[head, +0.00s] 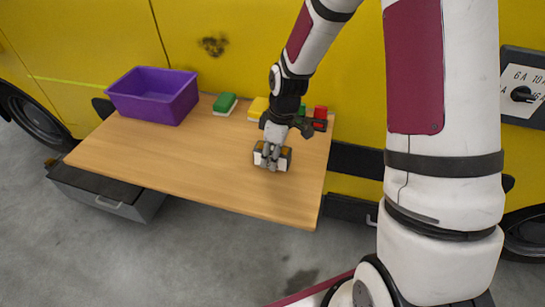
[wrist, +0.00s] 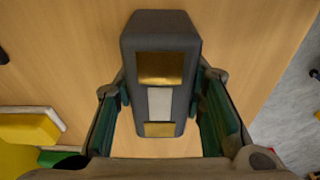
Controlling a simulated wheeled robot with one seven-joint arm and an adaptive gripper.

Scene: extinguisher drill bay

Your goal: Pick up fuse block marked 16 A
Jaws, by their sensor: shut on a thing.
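A dark grey fuse block (wrist: 160,35) with two gold contacts and a pale label between them fills the middle of the wrist view. No marking on the label can be read. In the head view the block (head: 286,160) is at the right part of the table, partly hidden by my gripper (head: 271,153). My gripper points down with its green-padded fingers on both sides of the block, shut on it; it also shows in the wrist view (wrist: 161,108). I cannot tell whether the block touches the table.
The wooden table (head: 180,168) is clear at front and left. A purple bin (head: 154,101) stands at the back left. A green-topped block (head: 225,103), a yellow block (head: 258,108) and a red item (head: 320,113) line the back. A dial panel (head: 524,90) is at the right.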

